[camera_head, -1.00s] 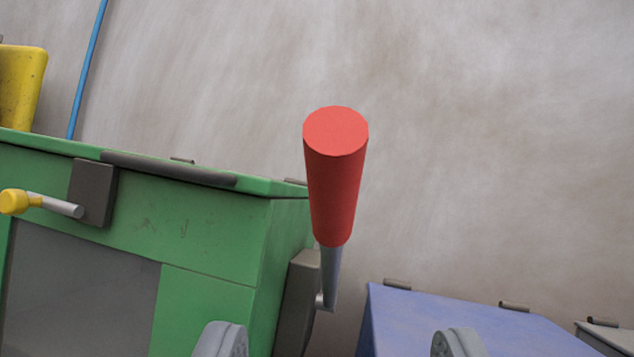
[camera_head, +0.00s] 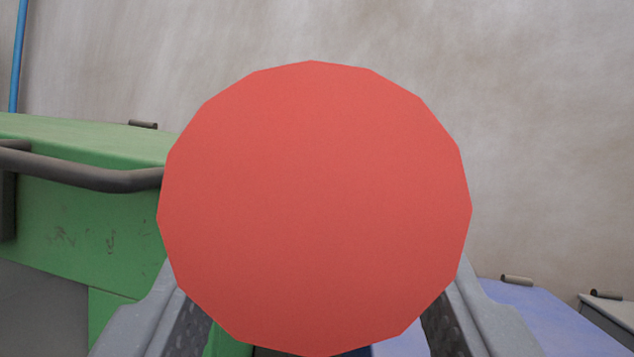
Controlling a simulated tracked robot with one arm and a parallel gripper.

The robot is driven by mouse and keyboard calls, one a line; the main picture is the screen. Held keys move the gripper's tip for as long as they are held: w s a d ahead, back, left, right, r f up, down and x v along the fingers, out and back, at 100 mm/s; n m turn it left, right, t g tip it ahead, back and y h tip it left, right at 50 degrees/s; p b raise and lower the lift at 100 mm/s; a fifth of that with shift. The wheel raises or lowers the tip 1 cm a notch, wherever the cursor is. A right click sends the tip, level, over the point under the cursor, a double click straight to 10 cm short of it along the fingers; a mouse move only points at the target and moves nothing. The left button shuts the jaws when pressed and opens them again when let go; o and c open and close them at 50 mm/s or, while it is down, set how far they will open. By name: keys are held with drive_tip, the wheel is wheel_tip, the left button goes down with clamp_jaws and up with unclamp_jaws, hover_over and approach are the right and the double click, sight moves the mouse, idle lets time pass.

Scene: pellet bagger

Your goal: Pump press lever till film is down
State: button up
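The lever's red grip fills the middle of the view, its flat, many-sided end (camera_head: 315,205) facing me from very near. The rest of the lever is hidden behind that end. My gripper (camera_head: 318,310) has one grey finger at the lower left and one at the lower right of the red end. Both fingers run forward behind it, with their dark inner pads partly showing. The fingertips are hidden, so I cannot tell whether they touch the grip. No film can be made out.
A green machine body (camera_head: 100,225) with a dark bar handle (camera_head: 95,178) stands close on the left. A blue box (camera_head: 545,315) and a grey-topped box (camera_head: 610,310) are low on the right. A plain wall (camera_head: 540,130) is behind, and a blue pole (camera_head: 17,55) is upper left.

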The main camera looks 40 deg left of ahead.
drive_tip(key=shift+x, duration=1.05)
drive_tip(key=shift+c, duration=0.2)
